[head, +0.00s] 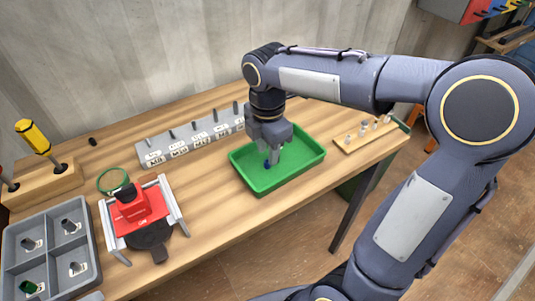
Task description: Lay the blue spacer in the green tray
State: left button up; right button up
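The green tray (308,158) lies on the workbench near its front edge, right of the middle. My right gripper (271,161) reaches down into it, fingers pointing at the tray floor. The blue spacer (267,164) shows as a small dark blue piece at the fingertips, low inside the tray. The fingers look closed on it and partly hide it. I cannot tell whether it touches the tray floor. My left gripper is not in view.
A grey labelled rack with pegs (178,150) stands behind the tray. A red and grey fixture (142,208) stands left of it. A grey compartment bin (50,252) is at the far left. A wooden peg board (371,133) lies to the right.

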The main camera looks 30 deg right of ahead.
aim_at(267, 167)
notch_tip(267, 167, up, 8)
jog(key=p, duration=0.1)
jog(key=s+f+m+t+y, duration=0.2)
jog(key=s+f+m, duration=0.2)
jog(key=s+m, duration=0.4)
jog(key=s+a+f+m+t+y, duration=0.1)
jog(key=s+f+m+t, duration=0.2)
jog(key=s+m, duration=0.5)
jog(key=f+m, duration=0.1)
jog(key=m, duration=0.4)
jog(key=shift+s+t+y, duration=0.3)
jog(key=shift+y, duration=0.1)
jog(key=shift+a, duration=0.1)
notch_tip(267, 167, up, 2)
jog(key=p, duration=0.2)
jog(key=shift+r+p, duration=0.25)
jog(key=shift+p, duration=0.05)
